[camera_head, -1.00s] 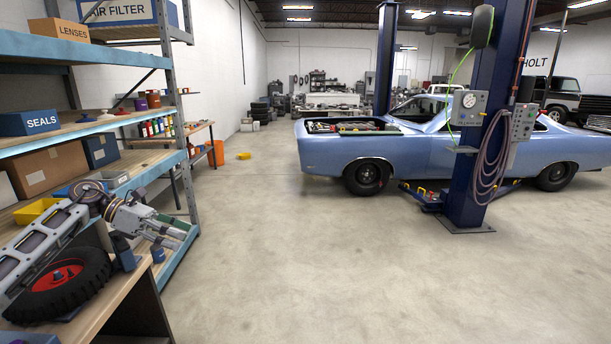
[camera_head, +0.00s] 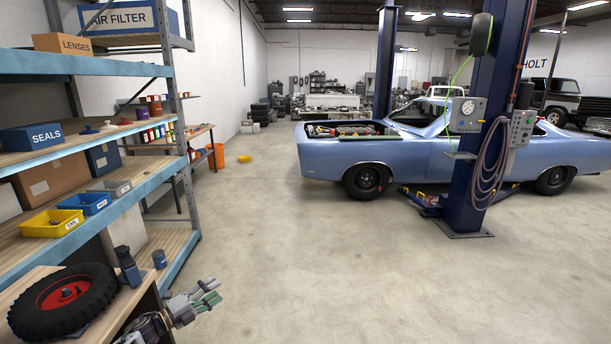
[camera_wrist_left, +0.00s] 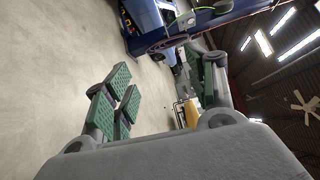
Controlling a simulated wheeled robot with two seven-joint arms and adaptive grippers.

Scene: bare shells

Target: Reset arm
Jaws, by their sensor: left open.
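My left gripper (camera_head: 206,296) shows at the bottom left of the head view, past the right edge of the workbench. It hangs over open concrete floor. In the left wrist view its green-padded fingers (camera_wrist_left: 165,88) stand apart with nothing between them. Most of the left arm is below the frame; only the wrist end shows. My right gripper is not in view.
A wheel with a red hub (camera_head: 67,292) lies on the wooden bench (camera_head: 128,303). The blue shelf rack (camera_head: 187,190) holds a yellow bin (camera_head: 52,228) and boxes. A blue car (camera_head: 330,162) stands by a lift post (camera_head: 478,170). The middle floor is clear.

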